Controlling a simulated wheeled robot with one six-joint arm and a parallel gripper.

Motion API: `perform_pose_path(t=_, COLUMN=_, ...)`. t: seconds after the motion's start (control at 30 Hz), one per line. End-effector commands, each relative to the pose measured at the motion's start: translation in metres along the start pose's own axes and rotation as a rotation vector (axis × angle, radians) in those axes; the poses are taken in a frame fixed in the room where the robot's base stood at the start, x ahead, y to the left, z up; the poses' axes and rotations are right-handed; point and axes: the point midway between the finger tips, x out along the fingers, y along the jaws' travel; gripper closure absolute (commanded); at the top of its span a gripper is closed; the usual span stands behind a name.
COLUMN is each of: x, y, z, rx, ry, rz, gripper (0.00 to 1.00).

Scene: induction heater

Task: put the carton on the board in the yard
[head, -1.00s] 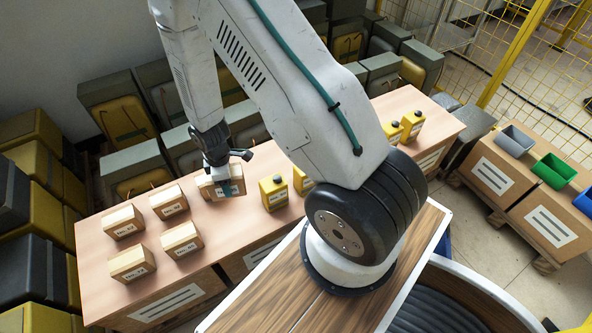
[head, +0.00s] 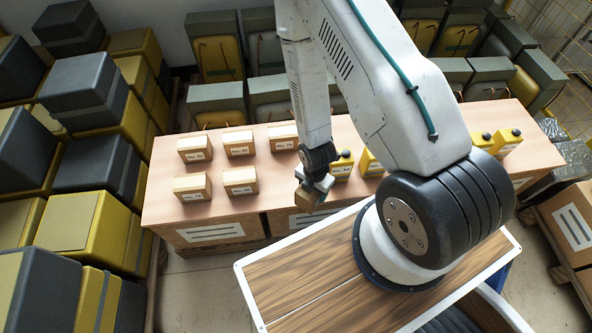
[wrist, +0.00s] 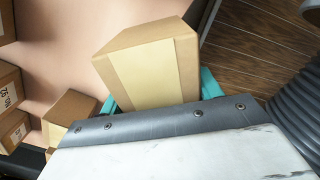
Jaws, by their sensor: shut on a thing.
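A brown carton (head: 306,198) is in my gripper (head: 317,185), tilted, in front of the tabletop's near side in the head view. In the wrist view the carton (wrist: 150,65) sits between the teal fingers of my gripper (wrist: 160,95), with a paler band on its face. The fingers are shut on it, and their tips are mostly hidden by the carton and the grey wrist plate. I cannot make out a board in the yard in these frames.
Several labelled cartons (head: 240,181) and yellow canisters (head: 508,139) stand on the pinkish table (head: 160,205). Dark and yellow cases (head: 85,90) are stacked at the left and behind. Floor (head: 200,285) shows in front of the table. A large carton (head: 570,220) stands at right.

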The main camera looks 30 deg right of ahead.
Motion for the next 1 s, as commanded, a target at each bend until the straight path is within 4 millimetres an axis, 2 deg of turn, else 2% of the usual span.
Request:
perform_pose_path(t=0.03, x=0.001, y=0.016, z=0.003, rx=-0.003, ry=-0.002, rz=0.005, gripper=0.7)
perform_pose_path(t=0.2, x=0.005, y=0.059, z=0.012, rx=-0.001, ry=-0.001, rz=0.003, gripper=0.7)
perform_pose_path(t=0.4, x=0.009, y=0.096, z=0.02, rx=0.0, ry=0.0, rz=0.001, gripper=0.7)
perform_pose_path(t=0.67, x=0.011, y=0.115, z=0.024, rx=0.001, ry=0.0, rz=0.001, gripper=0.7)
perform_pose_path(t=0.87, x=0.041, y=0.114, z=0.024, rx=0.002, ry=0.001, rz=-0.003, gripper=0.7)
perform_pose_path(t=1.0, x=0.047, y=0.115, z=0.024, rx=0.002, ry=0.0, rz=-0.001, gripper=0.7)
